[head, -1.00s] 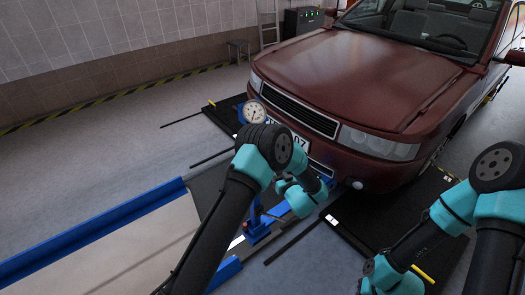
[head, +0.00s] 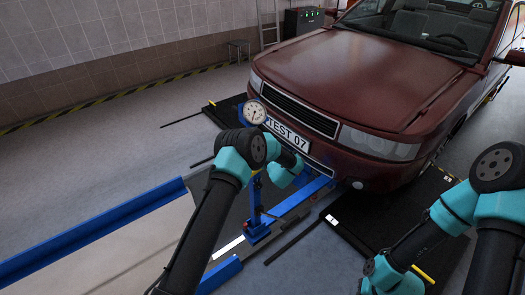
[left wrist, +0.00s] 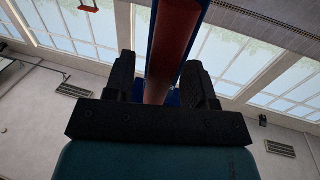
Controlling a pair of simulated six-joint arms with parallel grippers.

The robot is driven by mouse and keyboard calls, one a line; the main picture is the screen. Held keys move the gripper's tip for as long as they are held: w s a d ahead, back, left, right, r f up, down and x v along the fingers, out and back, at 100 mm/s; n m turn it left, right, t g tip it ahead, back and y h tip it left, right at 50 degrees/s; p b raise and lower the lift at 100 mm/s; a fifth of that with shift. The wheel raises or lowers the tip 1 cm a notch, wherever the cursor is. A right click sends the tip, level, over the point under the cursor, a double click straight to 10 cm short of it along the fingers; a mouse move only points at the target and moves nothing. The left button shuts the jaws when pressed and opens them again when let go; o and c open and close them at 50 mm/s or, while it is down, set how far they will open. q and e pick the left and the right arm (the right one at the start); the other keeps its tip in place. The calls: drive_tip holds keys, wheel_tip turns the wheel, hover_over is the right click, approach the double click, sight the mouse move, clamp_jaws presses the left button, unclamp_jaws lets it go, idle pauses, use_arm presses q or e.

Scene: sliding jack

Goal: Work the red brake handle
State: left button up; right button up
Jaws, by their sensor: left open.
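In the left wrist view, a long red bar (left wrist: 172,50) runs up between the two black fingers of my left gripper (left wrist: 161,65). The fingers are open, one on each side of it, and I cannot tell whether either touches it. It looks like the red brake handle, with blue metal (left wrist: 195,45) along it. In the head view, my left arm reaches toward the blue jack (head: 258,228) in front of the car, and its teal links hide the left gripper. The red handle cannot be made out there. My right arm is at the lower right, its gripper out of view.
The dark red car (head: 350,90) stands just beyond the jack. A round gauge (head: 255,112) is by its bumper. Black platforms (head: 375,215) and blue rails (head: 90,238) border the lift. A smaller red piece (left wrist: 90,4) shows at the top of the left wrist view.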

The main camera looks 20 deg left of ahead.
use_arm(q)
drive_tip(key=shift+w+a, duration=0.15)
clamp_jaws()
idle(0.4)
